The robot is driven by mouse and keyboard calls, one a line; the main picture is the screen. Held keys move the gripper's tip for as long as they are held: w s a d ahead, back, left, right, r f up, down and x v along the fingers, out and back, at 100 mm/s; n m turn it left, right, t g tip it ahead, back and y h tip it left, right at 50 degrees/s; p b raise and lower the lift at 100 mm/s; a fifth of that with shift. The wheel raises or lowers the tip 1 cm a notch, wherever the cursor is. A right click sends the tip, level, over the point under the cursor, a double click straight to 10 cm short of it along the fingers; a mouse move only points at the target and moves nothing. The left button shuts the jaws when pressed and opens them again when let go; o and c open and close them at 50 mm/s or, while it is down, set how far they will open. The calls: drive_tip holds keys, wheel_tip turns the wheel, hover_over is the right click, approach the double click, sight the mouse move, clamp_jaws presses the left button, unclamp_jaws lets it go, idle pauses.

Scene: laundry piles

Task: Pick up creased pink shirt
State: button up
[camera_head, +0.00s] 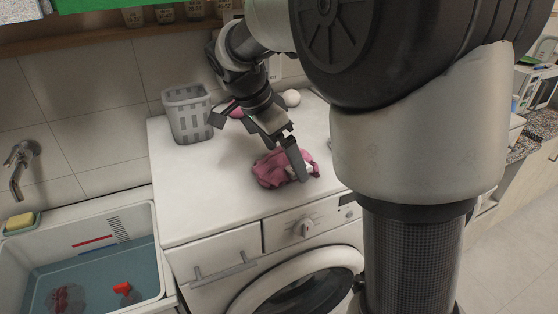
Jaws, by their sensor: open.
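The creased pink shirt (269,170) lies crumpled on the white top of the washing machine (213,212), near its front edge. My gripper (297,172) points down over the shirt's right part. Its jaws are open. One finger shows clearly in front of the shirt and hides some of the cloth. I cannot tell whether the fingers touch the cloth.
A grey basket (187,113) stands at the back left of the machine top. A white ball (291,98) and another pink item (236,112) lie behind my gripper. A sink with water (92,270) is at left. The machine top's left part is clear.

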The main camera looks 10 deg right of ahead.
drive_tip(key=c, duration=1)
drive_tip(key=shift+c, duration=0.2)
